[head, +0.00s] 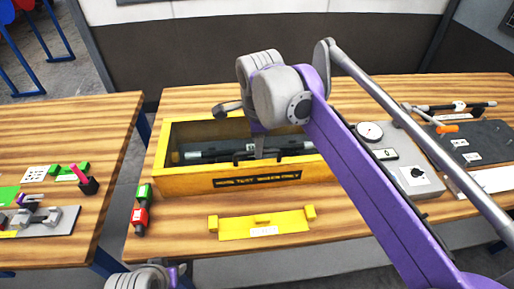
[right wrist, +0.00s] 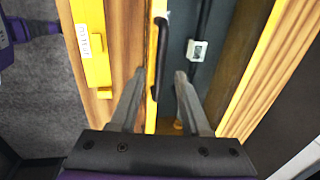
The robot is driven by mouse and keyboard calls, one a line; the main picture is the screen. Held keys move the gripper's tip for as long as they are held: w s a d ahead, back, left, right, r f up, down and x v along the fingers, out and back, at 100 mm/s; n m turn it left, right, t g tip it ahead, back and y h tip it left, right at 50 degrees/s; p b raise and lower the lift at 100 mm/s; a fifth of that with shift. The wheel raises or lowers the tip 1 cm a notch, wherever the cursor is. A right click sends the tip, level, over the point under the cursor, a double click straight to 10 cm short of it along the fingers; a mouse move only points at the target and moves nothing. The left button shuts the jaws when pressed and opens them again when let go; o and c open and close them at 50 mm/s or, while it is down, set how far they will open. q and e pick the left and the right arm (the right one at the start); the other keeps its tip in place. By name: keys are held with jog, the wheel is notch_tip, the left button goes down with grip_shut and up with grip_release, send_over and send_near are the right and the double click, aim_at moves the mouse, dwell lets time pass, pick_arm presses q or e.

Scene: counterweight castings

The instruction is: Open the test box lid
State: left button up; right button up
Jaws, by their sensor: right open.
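The yellow test box (head: 185,184) stands on the middle table with a dark lettered strip on its front wall. Its top looks open, showing a grey interior with a dark bar; I cannot make out a separate lid. My right gripper (head: 258,150) is over the box, partly hidden by its own arm. In the right wrist view the open gripper (right wrist: 160,72) has its fingertips on either side of the box's front edge and a black handle (right wrist: 161,45). I cannot tell whether they touch. The dark bar carries a white tag (right wrist: 197,50). My left gripper is out of view.
A yellow labelled piece (head: 238,226) lies before the box. Green (head: 144,192) and red (head: 139,217) items are left of it. A grey gauge panel (head: 425,178) and dark mat (head: 480,140) are to the right. A gap separates the left table (head: 80,120).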

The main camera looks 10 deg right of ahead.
jog(key=shift+w+f, duration=0.25)
jog(key=shift+f, duration=0.85)
grip_shut()
dwell(0.7)
